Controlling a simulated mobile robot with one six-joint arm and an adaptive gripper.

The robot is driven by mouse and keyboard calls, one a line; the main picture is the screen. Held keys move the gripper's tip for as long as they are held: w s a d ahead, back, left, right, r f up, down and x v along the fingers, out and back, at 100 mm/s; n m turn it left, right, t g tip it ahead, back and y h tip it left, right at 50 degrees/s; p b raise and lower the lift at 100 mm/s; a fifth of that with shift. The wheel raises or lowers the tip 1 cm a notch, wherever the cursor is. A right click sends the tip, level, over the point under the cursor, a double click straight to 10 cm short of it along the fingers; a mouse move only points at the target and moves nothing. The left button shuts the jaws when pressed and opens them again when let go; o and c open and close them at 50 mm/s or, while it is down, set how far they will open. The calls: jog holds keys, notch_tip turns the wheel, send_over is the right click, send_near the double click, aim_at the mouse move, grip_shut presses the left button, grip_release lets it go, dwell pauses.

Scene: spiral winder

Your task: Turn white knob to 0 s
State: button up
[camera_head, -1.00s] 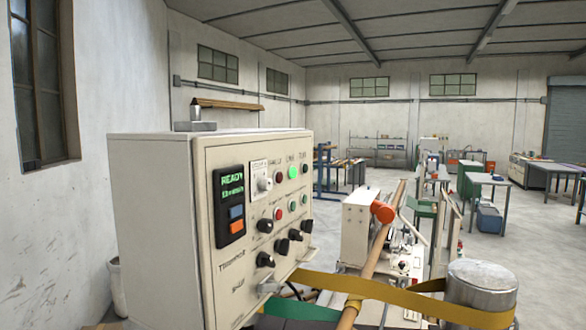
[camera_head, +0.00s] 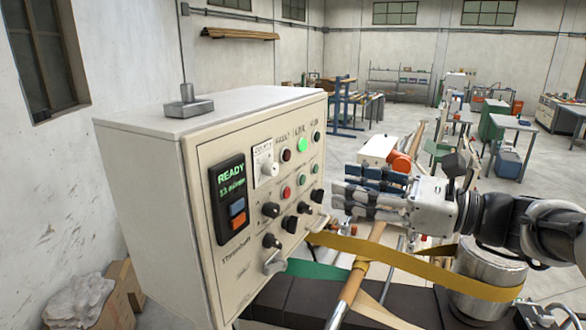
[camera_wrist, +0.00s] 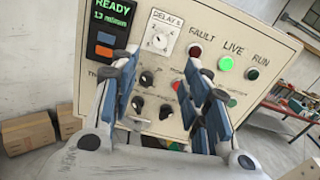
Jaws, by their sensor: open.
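The white knob (camera_head: 269,169) sits on a small square white dial plate near the top of the beige control panel (camera_head: 240,270), right of the display. In the wrist view the knob (camera_wrist: 160,41) shows on its plate labelled DELAY, above and between my fingers. Its exact pointer setting is too small to read. My gripper (camera_head: 345,195) is open and empty, to the right of the panel with its blue-padded fingers towards it. In the wrist view my gripper (camera_wrist: 165,80) has its fingers spread apart in front of the panel, clear of the knob.
A display (camera_head: 231,190) reads READY. Several black knobs, a red button (camera_head: 286,192) and a lit green LIVE lamp (camera_head: 302,145) surround the white knob. A yellow belt (camera_head: 400,262) and metal drum (camera_head: 485,265) lie below my arm. A metal piece (camera_head: 188,105) stands on the box top.

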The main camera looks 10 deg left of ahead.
aim_at(276, 169)
jog(key=x, duration=1.4)
jog(key=shift+w, duration=0.1)
jog(key=shift+c, duration=0.6)
grip_shut()
